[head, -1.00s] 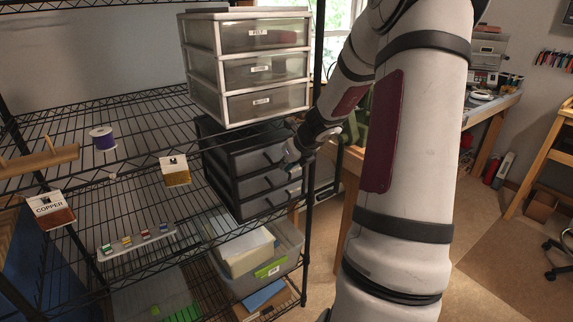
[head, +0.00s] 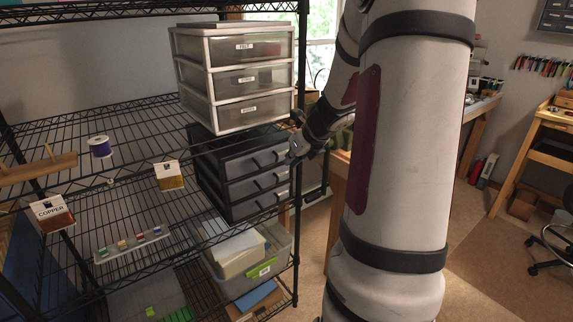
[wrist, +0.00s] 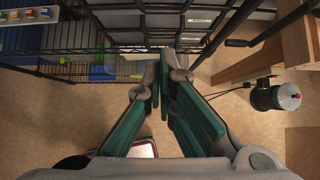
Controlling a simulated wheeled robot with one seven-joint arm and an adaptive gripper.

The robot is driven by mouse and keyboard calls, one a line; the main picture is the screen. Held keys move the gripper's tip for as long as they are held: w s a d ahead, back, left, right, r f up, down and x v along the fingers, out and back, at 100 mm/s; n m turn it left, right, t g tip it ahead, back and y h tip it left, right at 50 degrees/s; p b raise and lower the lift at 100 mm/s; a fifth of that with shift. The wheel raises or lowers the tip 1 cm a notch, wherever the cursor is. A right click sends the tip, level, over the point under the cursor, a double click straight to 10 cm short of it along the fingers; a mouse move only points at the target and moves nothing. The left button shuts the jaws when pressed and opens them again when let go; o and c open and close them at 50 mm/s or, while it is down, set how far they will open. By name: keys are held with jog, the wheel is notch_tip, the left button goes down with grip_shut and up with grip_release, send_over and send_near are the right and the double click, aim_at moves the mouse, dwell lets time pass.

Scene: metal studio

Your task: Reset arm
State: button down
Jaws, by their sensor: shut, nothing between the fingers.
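My gripper (wrist: 161,78) is shut and empty in the wrist view, its green-sided fingers drawn together in front of the shelf. The unit's drawers look shut. I cannot tell whether my gripper touches the unit. My large white arm links fill the right middle of the head view.
Wooden benches stand at right, with open floor between.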

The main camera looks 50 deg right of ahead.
jog(key=shift+s+a+r, duration=0.1)
jog(key=shift+s+r, duration=0.3)
jog(key=shift+r, duration=0.15)
jog(key=a+r+n+y, duration=0.1)
jog(key=a+r+n, duration=0.2)
jog(key=a+n, duration=0.4)
jog(key=a+r+n+g+y, duration=0.1)
jog(key=a+r+n, duration=0.3)
jog(key=a, duration=0.6)
jog(key=a+r+n+y, duration=0.1)
jog(key=a+r+n, duration=0.1)
jog(key=a+n, duration=0.55)
jog(key=s+a+n, duration=0.6)
jog(key=s+n, duration=0.2)
jog(key=n, duration=0.2)
jog(key=s+a+r+n+g+h, duration=0.1)
jog(key=s+a+n, duration=0.4)
jog(key=s+n, duration=0.4)
jog(key=shift+a+r+n, duration=0.15)
jog(key=shift+a+n, duration=0.2)
jog(key=shift+n, duration=0.2)
